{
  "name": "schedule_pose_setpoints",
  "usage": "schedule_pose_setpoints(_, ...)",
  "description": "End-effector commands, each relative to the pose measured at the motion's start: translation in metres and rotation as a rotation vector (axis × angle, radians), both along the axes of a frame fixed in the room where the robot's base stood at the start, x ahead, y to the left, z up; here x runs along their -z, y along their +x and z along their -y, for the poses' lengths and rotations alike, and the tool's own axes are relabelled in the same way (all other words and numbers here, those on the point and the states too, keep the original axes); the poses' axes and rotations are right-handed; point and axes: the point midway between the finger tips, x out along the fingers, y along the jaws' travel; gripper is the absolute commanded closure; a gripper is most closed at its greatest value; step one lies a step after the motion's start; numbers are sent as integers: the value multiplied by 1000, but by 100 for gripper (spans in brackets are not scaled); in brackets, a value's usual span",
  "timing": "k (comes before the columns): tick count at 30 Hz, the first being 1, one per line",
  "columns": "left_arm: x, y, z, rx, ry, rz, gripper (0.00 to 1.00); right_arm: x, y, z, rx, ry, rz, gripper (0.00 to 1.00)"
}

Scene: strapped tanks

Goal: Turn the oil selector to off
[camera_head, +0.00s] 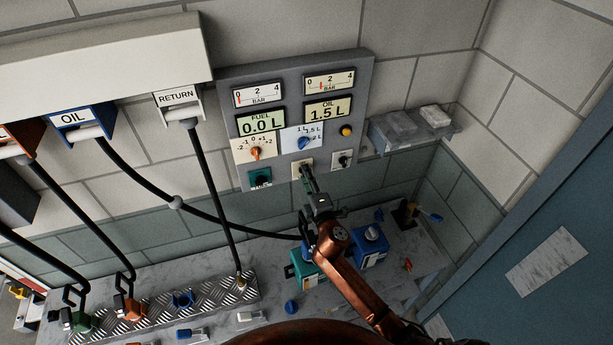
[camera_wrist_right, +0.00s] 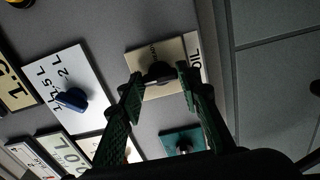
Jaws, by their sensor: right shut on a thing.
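The oil selector is a black knob (camera_wrist_right: 158,72) on a cream plate (camera_wrist_right: 172,48), with a white OIL label (camera_wrist_right: 195,62) beside the plate. In the head view its cream plate (camera_head: 297,168) sits at the bottom middle of the grey panel, mostly behind my gripper. My right gripper (camera_head: 307,172) reaches up to it from below. In the wrist view its two green fingers (camera_wrist_right: 160,80) stand on either side of the knob and are shut on it. The setting the knob points to cannot be read. My left gripper is not in view.
Close around are a teal switch (camera_head: 260,180), another black knob (camera_head: 342,160), a blue knob (camera_head: 303,143) and an orange knob (camera_head: 256,153). The oil display (camera_head: 327,110) reads 1.5 L. A black hose (camera_head: 215,208) hangs at left. Blue containers (camera_head: 371,243) stand on the bench below.

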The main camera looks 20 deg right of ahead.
Motion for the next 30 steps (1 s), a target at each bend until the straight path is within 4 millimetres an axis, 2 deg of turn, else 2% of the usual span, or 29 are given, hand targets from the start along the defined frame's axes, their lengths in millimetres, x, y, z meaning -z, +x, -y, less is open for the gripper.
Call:
schedule_pose_setpoints(19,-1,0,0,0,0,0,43,0,0,-1,-2,-47,2,93)
schedule_pose_setpoints(20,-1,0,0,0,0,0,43,0,0,-1,-1,-47,2,66)
schedule_pose_setpoints(27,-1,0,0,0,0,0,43,0,0,0,-1,-46,2,51)
schedule_pose_setpoints(30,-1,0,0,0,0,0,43,0,0,0,0,-45,2,51)
